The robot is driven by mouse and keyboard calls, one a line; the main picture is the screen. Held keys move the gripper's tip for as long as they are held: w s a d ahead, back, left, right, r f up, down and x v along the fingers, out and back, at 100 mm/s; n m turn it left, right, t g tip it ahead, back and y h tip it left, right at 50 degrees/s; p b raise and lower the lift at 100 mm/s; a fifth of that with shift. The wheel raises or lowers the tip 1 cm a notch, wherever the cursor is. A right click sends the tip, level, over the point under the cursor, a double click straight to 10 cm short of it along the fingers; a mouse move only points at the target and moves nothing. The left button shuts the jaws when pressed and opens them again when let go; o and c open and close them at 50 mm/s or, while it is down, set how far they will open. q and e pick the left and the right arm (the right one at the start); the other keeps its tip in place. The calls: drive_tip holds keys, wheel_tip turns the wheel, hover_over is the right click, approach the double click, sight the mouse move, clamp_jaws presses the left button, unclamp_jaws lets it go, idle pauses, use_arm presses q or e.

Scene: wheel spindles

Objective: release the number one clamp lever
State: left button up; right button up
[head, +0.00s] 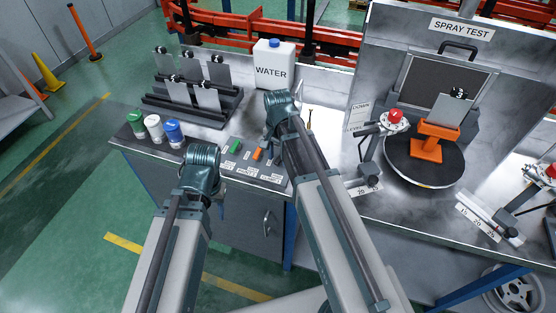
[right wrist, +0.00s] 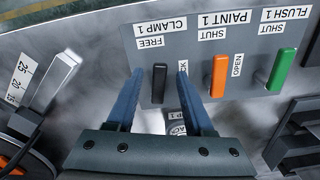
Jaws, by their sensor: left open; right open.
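The number one clamp lever (right wrist: 159,82) is a small black bar on the grey label panel in the right wrist view. It lies in line with the upside-down word FREE; a partly covered label is to its right. My right gripper (right wrist: 162,71) is open, one finger on each side of the lever, with visible gaps. I cannot tell how high the fingertips are above the panel. In the head view my right arm hides this lever. My left gripper (head: 205,165) is left of the panel, apart from the levers; its fingers are mostly hidden.
Beside the black lever are the orange paint lever (right wrist: 218,76) and green flush lever (right wrist: 282,71). Paint cups (head: 154,128) stand left on the bench. A card rack (head: 190,105) and water jug (head: 273,64) are behind. A turntable (head: 424,165) is at right.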

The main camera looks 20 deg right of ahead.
clamp_jaws()
idle(0.3)
drive_tip(key=shift+s+d+n, duration=0.15)
drive_tip(key=shift+d+n, duration=0.05)
drive_tip(key=shift+n, duration=0.5)
drive_tip(key=shift+s+d+n, duration=0.15)
drive_tip(key=shift+n, duration=0.55)
unclamp_jaws()
